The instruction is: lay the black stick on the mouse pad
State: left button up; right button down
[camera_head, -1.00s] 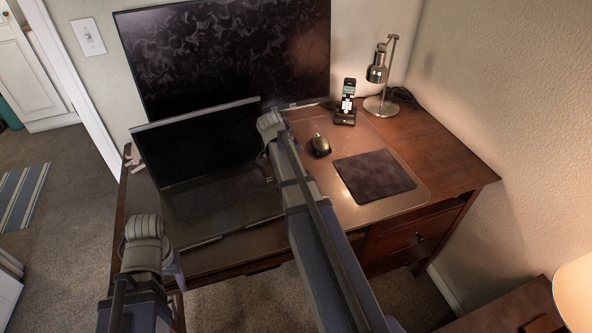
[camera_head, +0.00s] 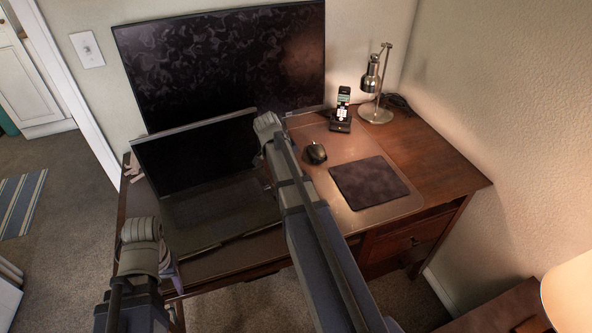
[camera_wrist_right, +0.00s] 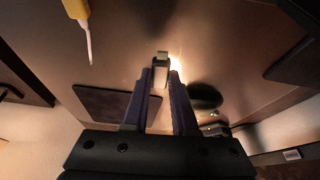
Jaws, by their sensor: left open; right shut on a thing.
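The mouse pad (camera_head: 369,182), dark and rectangular, lies flat on the blotter at the right of the desk. It also shows in the right wrist view (camera_wrist_right: 112,104), left of my fingers. My right gripper (camera_wrist_right: 161,82) is shut on a small piece, seen nearly end-on and lit grey; I take it for the black stick (camera_wrist_right: 162,60), though its length and colour are unclear. It is held above the desk, beside the pad in that view. In the head view my right arm hides this gripper. My left gripper (camera_head: 174,272) is open and partly hidden by its arm at the desk's front left.
A black mouse (camera_head: 315,153) lies left of the pad. A phone in its cradle (camera_head: 341,112) and a lamp (camera_head: 374,85) stand behind. An open laptop (camera_head: 195,155) is at the left, before a monitor (camera_head: 225,60). A yellow-handled screwdriver (camera_wrist_right: 76,9) shows in the wrist view.

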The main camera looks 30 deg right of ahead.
jog(key=shift+r, duration=0.4)
pick_arm(q)
jog(key=shift+r, duration=0.4)
